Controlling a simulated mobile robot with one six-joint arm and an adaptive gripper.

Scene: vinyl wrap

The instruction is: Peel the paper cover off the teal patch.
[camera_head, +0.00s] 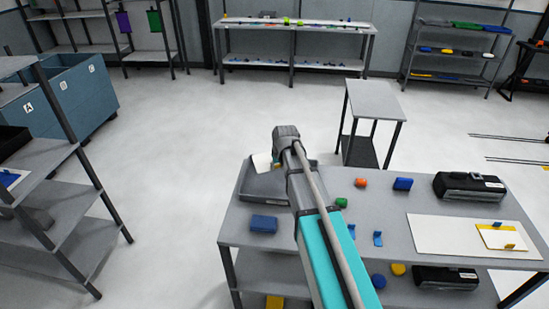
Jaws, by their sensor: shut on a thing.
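My gripper (277,164) is at the far end of my arm, over the grey tray (248,190) on the table's left side. My wrist hides most of it. A cream-white sheet, seemingly the paper cover (262,161), sticks out to the left of the fingers, above the tray's back part; my gripper appears shut on it. I cannot make out a teal patch. A white panel (435,232) lies at the table's right, bearing a yellow-edged patch (490,235) with small blue and yellow pieces on it.
The grey table (330,183) also holds a blue block (263,223), an orange piece (361,182), a green piece (341,202), another blue block (402,184) and a black device (468,187). A small grey stand (375,99) is behind. Open floor lies left.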

